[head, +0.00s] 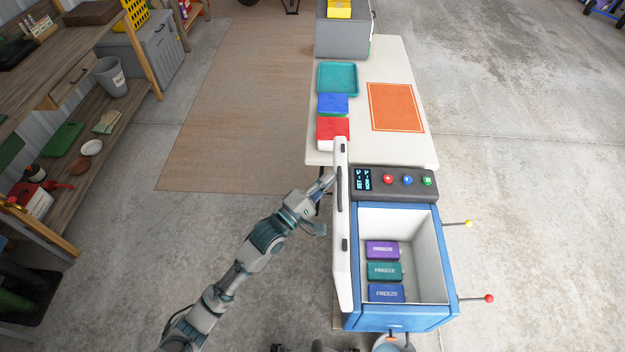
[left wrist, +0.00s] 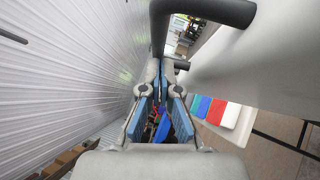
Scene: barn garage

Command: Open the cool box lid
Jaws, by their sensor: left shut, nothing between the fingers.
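The blue cool box (head: 392,318) stands on the floor at the near end of the white table. Its white lid (head: 341,270) is swung up on the left side and stands about upright. The white inside lies open, with purple (head: 382,249), teal (head: 384,271) and blue (head: 386,293) freeze packs in it. My left gripper (head: 328,180) is at the outer left side of the lid, near its far end. In the left wrist view its fingers (left wrist: 161,72) are shut and empty, close to a dark bar handle (left wrist: 225,12). Contact is unclear. My right gripper is not in view.
A control panel (head: 408,183) with coloured buttons sits at the box's far end. Two levers with yellow (head: 468,224) and red (head: 489,298) knobs stick out right. The table (head: 355,160) holds a teal tray (head: 338,78) and an orange mat (head: 395,107). The floor left is clear.

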